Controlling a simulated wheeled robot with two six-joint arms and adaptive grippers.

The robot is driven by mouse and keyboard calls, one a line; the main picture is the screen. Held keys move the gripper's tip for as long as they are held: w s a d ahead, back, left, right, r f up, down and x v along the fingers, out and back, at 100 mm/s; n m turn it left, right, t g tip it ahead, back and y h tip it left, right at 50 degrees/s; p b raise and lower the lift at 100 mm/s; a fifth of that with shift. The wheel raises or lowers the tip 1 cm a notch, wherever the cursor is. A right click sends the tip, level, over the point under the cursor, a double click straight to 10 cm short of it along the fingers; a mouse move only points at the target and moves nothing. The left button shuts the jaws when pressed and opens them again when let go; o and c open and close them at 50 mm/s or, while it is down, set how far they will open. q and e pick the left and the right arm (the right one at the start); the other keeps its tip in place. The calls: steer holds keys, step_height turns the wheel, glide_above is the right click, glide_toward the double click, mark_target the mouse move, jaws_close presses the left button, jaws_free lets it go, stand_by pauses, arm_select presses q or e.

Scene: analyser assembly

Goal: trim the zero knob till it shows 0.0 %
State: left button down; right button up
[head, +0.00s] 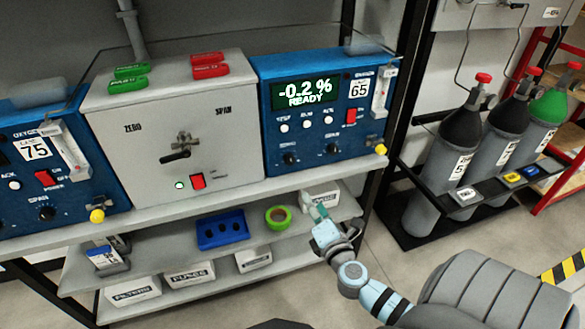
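The blue analyser marked 65 (326,104) stands on the bench at the right. Its display (305,93) reads -0.2 % READY. Two black knobs sit low on its front, a left knob (290,158) and a right knob (333,148); their labels are too small to read, so I cannot tell which is the zero knob. My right gripper (321,215) is below the bench edge, in front of the lower shelf, apart from both knobs. Its fingers are too small to show whether they are open. My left gripper is not in view.
A grey valve box (170,125) with ZERO and SPAN markings stands left of the analyser, with another blue analyser marked 75 (45,165) beyond it. The lower shelf holds a blue tray (221,229) and green tape (278,217). Gas cylinders (450,165) stand at the right.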

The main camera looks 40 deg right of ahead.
mark_target(291, 162)
steer(key=shift+n+t, duration=0.6)
steer(key=shift+t, duration=0.1)
steer(key=w+d+r, duration=0.1)
steer(key=w, duration=0.3)
steer(key=w+d+r, duration=0.1)
steer(key=w, duration=0.3)
steer(key=w+d+r, duration=0.1)
steer(key=w, duration=0.4)
steer(key=shift+w+d+r+b, duration=0.1)
steer(key=shift+d+r+b, duration=0.15)
steer(key=shift+d+b, duration=0.15)
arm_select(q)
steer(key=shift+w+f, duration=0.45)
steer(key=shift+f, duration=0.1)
arm_select(e)
steer(key=shift+w+d+r, duration=0.1)
steer(key=shift+w+d, duration=0.05)
steer(key=shift+w, duration=0.35)
jaws_close()
steer(key=shift+m+b, duration=0.5)
steer(key=shift+m, duration=0.6)
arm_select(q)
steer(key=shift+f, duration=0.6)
